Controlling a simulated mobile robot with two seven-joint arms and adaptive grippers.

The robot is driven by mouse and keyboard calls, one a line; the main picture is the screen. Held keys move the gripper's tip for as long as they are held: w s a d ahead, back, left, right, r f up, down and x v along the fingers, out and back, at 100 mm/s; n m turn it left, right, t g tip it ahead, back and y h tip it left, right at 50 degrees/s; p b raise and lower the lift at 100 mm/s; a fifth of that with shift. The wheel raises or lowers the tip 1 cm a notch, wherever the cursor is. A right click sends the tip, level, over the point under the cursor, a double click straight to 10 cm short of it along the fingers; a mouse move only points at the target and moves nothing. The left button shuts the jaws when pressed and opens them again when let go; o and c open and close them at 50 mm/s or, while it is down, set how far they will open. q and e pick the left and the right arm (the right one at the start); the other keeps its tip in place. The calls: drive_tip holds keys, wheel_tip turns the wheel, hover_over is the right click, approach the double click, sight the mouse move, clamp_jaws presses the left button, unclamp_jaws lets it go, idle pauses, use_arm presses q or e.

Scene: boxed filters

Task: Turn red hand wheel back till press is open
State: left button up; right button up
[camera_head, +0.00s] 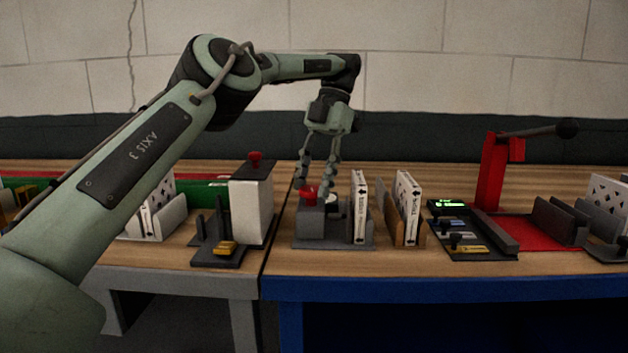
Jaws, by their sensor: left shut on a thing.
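The red hand wheel (309,194) sits on top of a small grey press (311,226) near the middle of the bench. My left gripper (316,190) comes down from above and is shut on the red hand wheel, with its fingers around it. The fingers partly hide the wheel. A white boxed filter (359,208) stands upright at the right end of the press's base. How far the press is open cannot be told from this view. My right gripper does not show.
A second filter (407,208) stands right of the press. A white box with a red knob (250,208) stands to the left. Farther right are a dark panel with a green display (450,204) and a red lever press (490,175). Bare wood (400,172) lies behind.

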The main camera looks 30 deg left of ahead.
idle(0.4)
use_arm(q)
drive_tip(key=o, duration=1.1)
drive_tip(key=shift+f, duration=0.1)
